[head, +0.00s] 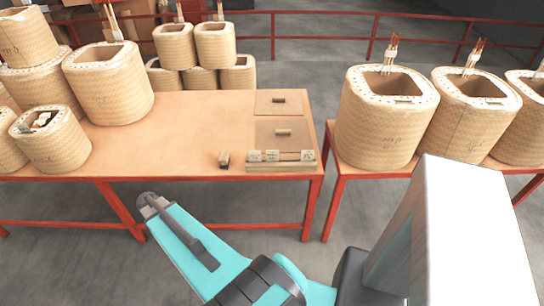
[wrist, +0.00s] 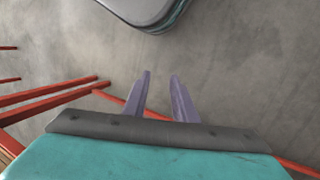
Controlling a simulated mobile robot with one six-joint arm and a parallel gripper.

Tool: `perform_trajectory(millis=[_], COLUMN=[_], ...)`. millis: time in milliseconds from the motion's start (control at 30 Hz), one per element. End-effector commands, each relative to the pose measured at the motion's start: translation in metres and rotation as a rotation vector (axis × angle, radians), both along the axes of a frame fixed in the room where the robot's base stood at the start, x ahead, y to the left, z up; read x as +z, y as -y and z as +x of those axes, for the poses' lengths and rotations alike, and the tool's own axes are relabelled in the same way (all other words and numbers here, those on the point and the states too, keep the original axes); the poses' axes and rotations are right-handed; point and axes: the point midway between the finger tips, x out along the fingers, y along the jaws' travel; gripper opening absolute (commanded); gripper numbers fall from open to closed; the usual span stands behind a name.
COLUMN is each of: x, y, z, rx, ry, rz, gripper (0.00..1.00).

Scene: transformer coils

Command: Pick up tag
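Several small pieces that could be the tag lie on the wooden table (head: 190,120) in the head view. A small dark-topped block (head: 224,159) stands alone near the front edge. To its right, a low wooden rack (head: 282,167) holds several light labelled blocks (head: 271,156). Two flat boards behind it each carry a small dark piece (head: 283,132). I cannot tell which is the tag. In the wrist view my gripper (wrist: 160,75) has its two purple fingers apart with nothing between them, above bare floor. In the head view the fingers cannot be made out; my arm is in front of the table.
Several wound coils (head: 108,85) stand on the table's left side. More coils (head: 383,120) stand on a second red-framed table at right, across a narrow gap. Red table legs (head: 122,212) and bars are close to my arm. The table's middle is clear.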

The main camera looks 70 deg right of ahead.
Motion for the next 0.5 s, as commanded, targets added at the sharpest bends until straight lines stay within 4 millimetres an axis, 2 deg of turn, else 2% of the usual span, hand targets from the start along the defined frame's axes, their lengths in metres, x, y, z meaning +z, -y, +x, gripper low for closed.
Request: perform_trajectory(millis=[33, 267, 500], x=[0.011, 0.062, 0.123], y=[0.023, 0.116, 0.215], z=[0.006, 0.008, -0.013], rx=[-0.069, -0.388, -0.730], ry=[0.011, 0.041, 0.068], rz=[-0.030, -0.169, -0.317], gripper=[0.25, 0.25, 0.25])
